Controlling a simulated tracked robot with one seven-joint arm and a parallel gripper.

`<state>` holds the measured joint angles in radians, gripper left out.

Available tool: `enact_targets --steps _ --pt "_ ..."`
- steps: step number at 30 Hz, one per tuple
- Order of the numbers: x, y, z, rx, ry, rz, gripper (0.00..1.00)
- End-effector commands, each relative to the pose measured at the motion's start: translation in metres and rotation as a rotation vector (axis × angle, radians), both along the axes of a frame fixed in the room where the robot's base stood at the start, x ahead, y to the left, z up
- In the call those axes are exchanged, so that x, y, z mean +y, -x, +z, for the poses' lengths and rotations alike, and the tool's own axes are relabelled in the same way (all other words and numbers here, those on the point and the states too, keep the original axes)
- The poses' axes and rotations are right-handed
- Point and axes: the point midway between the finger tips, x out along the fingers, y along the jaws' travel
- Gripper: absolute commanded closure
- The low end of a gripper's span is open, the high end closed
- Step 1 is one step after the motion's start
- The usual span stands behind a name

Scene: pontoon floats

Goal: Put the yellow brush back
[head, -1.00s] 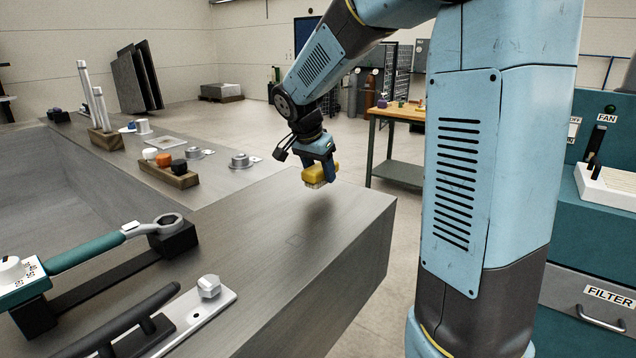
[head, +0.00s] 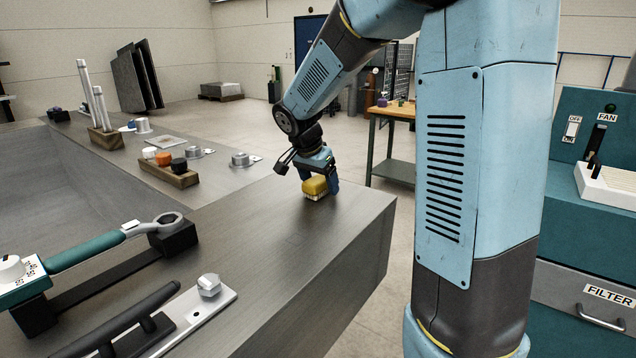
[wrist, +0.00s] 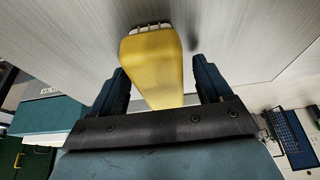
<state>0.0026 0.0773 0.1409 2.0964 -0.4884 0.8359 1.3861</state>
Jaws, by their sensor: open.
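The yellow brush (head: 315,187) stands bristles down on the grey metal worktop (head: 285,240), near its right end. Its pale bristles touch or nearly touch the surface. My gripper (head: 319,183) is open above it, with one finger on each side of the brush body. In the wrist view the yellow body (wrist: 153,68) lies between the two dark fingers, nearer the left one, with a gap on the right. The bristle tips show at its far end.
A wooden block with white, orange and black round pieces (head: 163,159) stands left of the gripper, beside a metal knob (head: 240,160). A torque wrench (head: 85,248) lies at front left. The worktop around the brush is clear; its right edge is close.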

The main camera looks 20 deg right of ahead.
Motion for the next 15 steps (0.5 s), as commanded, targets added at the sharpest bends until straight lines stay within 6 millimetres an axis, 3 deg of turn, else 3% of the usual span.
enact_targets --steps 8,15 --pt "0.002 0.001 0.007 -0.002 0.000 0.001 0.21" --pt "0.014 0.010 0.044 -0.004 0.000 0.000 0.21"
